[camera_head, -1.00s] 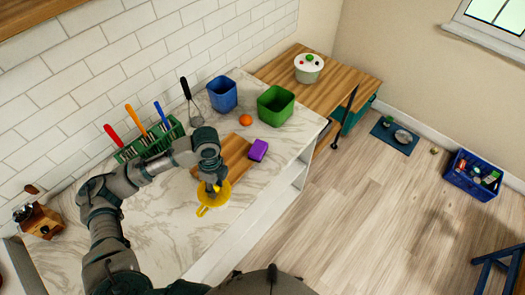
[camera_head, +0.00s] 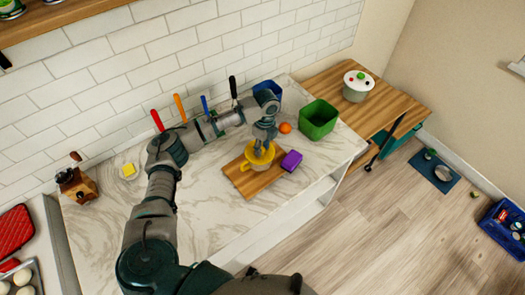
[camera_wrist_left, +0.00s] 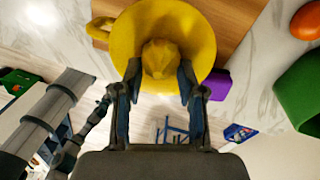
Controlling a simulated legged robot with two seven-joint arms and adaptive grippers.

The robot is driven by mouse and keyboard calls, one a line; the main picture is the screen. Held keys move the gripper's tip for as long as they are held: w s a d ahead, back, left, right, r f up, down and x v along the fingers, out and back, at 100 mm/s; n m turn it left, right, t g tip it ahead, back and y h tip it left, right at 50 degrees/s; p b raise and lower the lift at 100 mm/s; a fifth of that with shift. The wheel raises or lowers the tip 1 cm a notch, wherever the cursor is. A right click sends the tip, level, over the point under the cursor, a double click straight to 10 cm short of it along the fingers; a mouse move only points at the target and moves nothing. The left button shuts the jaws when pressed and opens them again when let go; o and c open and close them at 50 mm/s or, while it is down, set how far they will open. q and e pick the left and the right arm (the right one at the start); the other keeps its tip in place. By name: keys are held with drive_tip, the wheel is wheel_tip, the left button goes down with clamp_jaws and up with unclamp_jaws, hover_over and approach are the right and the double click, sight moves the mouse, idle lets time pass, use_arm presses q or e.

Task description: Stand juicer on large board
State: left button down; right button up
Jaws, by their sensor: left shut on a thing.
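The juicer (camera_head: 258,157) is yellow, with a side handle and a ribbed central cone. In the head view it appears over the large wooden board (camera_head: 254,185), roughly upright; whether its base touches the board is hard to tell. My left gripper (camera_head: 262,146) comes down from above and is shut on the juicer's cone. In the left wrist view, the fingers (camera_wrist_left: 160,75) are on both sides of the cone, and the yellow dish (camera_wrist_left: 195,35) spreads around it. The board (camera_wrist_left: 232,22) shows behind the dish. My right gripper is out of view.
A purple block (camera_head: 291,161) lies close to the juicer at the board's right side. An orange (camera_head: 285,128), a green bin (camera_head: 319,119) and a blue bin (camera_head: 267,90) stand behind. Front marble is clear.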

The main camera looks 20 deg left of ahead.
use_arm(q)
drive_tip(key=f, duration=0.3)
drive_tip(key=shift+a+f+p, duration=0.15)
drive_tip(key=shift+a+p, duration=0.25)
drive_tip(key=shift+f, duration=0.15)
drive_tip(key=c, duration=0.7)
unclamp_jaws()
drive_tip(key=shift+d, duration=0.2)
drive_tip(key=shift+r, duration=0.35)
drive_tip(key=r, duration=0.3)
drive_tip(key=w+r+b, duration=0.1)
drive_tip(key=r, duration=0.7)
drive_tip(key=shift+w+r+b, duration=0.2)
drive_tip(key=shift+b, duration=0.15)
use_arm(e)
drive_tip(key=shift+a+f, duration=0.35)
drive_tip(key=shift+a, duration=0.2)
use_arm(q)
drive_tip(key=shift+f, duration=0.1)
